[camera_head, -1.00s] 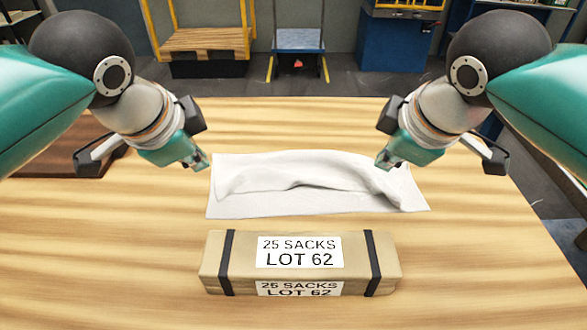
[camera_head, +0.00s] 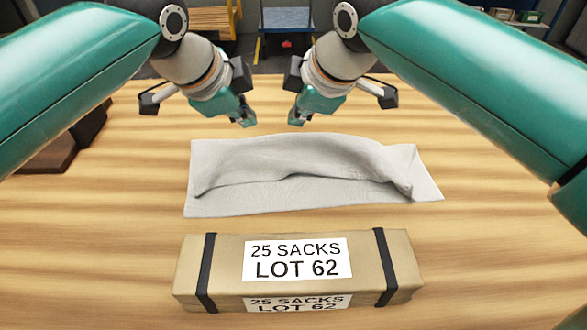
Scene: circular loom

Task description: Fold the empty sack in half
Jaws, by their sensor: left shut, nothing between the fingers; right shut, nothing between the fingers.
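The empty sack (camera_head: 300,165) is a pale grey-white cloth lying on the wooden table, wider than it is deep. A raised, rounded fold runs along its length, with a flat strip of cloth in front and flat corners at the left and right ends. My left gripper (camera_head: 246,122) is shut and empty, just beyond the sack's far edge, left of its middle. My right gripper (camera_head: 296,122) is shut and empty, also beyond the far edge, near the middle. Both look apart from the cloth.
A tan bundle (camera_head: 215,255) with black straps and a "25 SACKS LOT 62" label lies in front of the sack. A dark brown object (camera_head: 50,152) sits at the left. The table (camera_head: 490,240) is clear at the right.

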